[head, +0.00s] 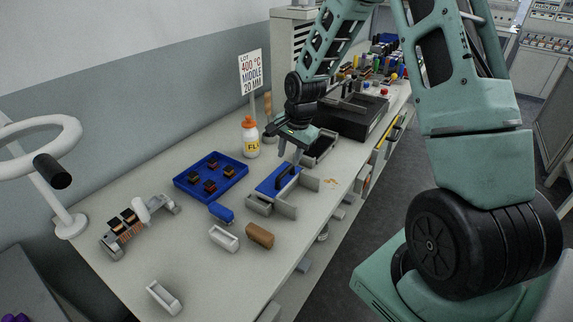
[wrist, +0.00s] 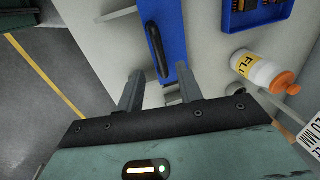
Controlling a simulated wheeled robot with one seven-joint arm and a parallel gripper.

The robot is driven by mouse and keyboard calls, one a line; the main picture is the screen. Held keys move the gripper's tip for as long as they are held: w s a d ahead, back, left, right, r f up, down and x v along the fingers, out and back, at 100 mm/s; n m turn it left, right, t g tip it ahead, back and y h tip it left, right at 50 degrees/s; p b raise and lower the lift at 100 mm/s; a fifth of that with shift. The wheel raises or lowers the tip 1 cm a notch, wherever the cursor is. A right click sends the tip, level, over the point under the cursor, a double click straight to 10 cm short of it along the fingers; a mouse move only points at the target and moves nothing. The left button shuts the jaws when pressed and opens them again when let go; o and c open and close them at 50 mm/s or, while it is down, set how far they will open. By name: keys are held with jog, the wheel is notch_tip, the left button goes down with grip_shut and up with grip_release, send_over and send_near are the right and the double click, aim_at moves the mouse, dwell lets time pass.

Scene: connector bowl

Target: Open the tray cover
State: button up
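A blue cover (head: 271,186) with a black bar handle (head: 281,175) lies on a grey metal tray (head: 286,208) in the middle of the bench. In the wrist view the blue cover (wrist: 173,18) runs down the middle, with its black handle (wrist: 156,50) lengthwise on it. My gripper (head: 290,156) is above the cover's far end, fingers pointing down. In the wrist view my gripper (wrist: 158,88) is open and empty, its two fingers spread either side of the handle's line. The handle lies ahead of the fingertips, apart from them. The cover's near end is hidden by my gripper in that view.
A blue tray (head: 211,178) with dark connectors sits left of the cover. A white bottle with an orange cap (head: 250,138) stands close behind. A black case (head: 350,116) is farther back. Small blue, white and brown boxes (head: 260,236) lie in front.

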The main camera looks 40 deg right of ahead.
aim_at(286, 170)
jog(key=shift+w+a+f, duration=0.1)
jog(key=shift+w+f, duration=0.05)
jog(key=shift+f, duration=0.7)
jog(key=shift+w+f, duration=0.2)
jog(key=shift+f, duration=0.7)
jog(key=shift+w+a+f, duration=0.1)
jog(key=shift+w+f, duration=0.05)
jog(key=shift+f, duration=0.7)
grip_shut()
jog(key=shift+d, duration=0.1)
